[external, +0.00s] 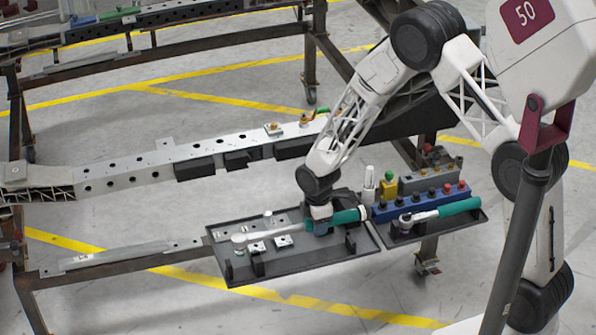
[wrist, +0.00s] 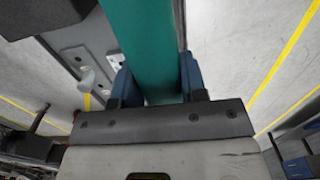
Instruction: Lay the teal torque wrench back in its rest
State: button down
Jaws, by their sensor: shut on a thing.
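The teal torque wrench (external: 350,215) has a teal handle and a pale metal shaft running left to a round head (external: 238,238). My gripper (external: 322,227) is shut on it over the dark tray (external: 305,268). In the wrist view my gripper (wrist: 158,88) has its blue fingers on both sides of the teal handle (wrist: 148,45). Black upright brackets (external: 257,265) stand along the tray's front, another (external: 350,243) nearer its right end; they look like the rest. The wrench appears slightly above and behind them; the exact gap cannot be told.
Small metal plates (external: 284,240) lie in the tray. A long perforated chassis rail (external: 215,150) stands behind.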

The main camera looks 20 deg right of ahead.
jog(key=shift+f, duration=3.85)
jog(key=c, duration=0.6)
grip_release()
jog(key=shift+r, duration=0.1)
jog(key=shift+r, duration=4.35)
